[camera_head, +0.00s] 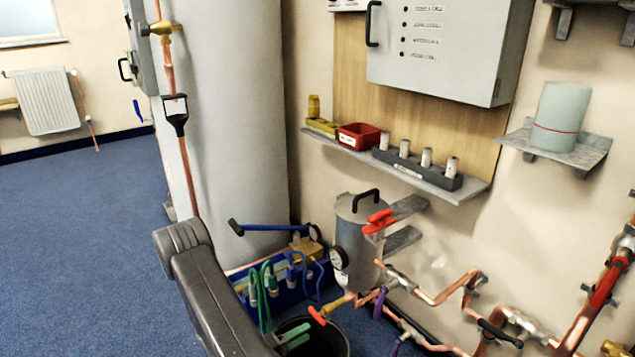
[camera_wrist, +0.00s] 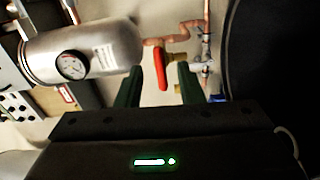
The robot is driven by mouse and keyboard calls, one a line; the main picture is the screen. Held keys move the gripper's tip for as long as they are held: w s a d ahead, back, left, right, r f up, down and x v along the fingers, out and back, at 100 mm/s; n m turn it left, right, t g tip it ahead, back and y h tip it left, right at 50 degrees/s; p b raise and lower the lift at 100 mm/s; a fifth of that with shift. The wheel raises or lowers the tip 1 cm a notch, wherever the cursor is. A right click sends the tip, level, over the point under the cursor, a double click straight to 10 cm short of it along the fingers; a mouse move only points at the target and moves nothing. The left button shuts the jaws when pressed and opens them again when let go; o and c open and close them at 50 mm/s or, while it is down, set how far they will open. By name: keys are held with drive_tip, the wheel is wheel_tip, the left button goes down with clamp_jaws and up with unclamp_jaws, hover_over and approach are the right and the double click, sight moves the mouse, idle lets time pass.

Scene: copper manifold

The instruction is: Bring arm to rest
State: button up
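My arm (camera_head: 215,300) reaches down from the left in the head view, in front of the blue tool tray. My gripper shows in the wrist view (camera_wrist: 161,85) as two green fingers held apart with nothing between them. Beyond the fingertips is a red valve handle (camera_wrist: 160,68) on copper pipe, apart from them as far as I can see. The same handle shows in the head view (camera_head: 317,315), just above green finger-like parts that look like my gripper (camera_head: 294,337), over a black bucket (camera_head: 325,345).
A steel canister with a gauge (camera_head: 357,235) stands behind the gripper and fills the wrist view's upper left (camera_wrist: 95,50). Copper pipes (camera_head: 440,297) run along the wall to the right. The blue tray (camera_head: 275,305) holds hoses. Blue floor (camera_head: 80,240) is clear on the left.

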sight(322, 320)
drive_tip(key=p+v, duration=0.1)
drive_tip(key=v, duration=0.5)
drive_tip(key=b+x, duration=0.3)
drive_tip(key=x, duration=1)
drive_tip(key=shift+w+d, duration=0.2)
drive_tip(key=shift+d, duration=0.15)
drive_tip(key=shift+a+r+n, duration=0.15)
drive_tip(key=shift+r+n, duration=0.1)
drive_tip(key=shift+n, duration=0.55)
drive_tip(key=shift+r+n, duration=0.15)
drive_tip(key=shift+n, duration=0.75)
drive_tip(key=shift+r+n, duration=0.2)
drive_tip(key=shift+n, duration=0.7)
drive_tip(key=shift+r, duration=0.1)
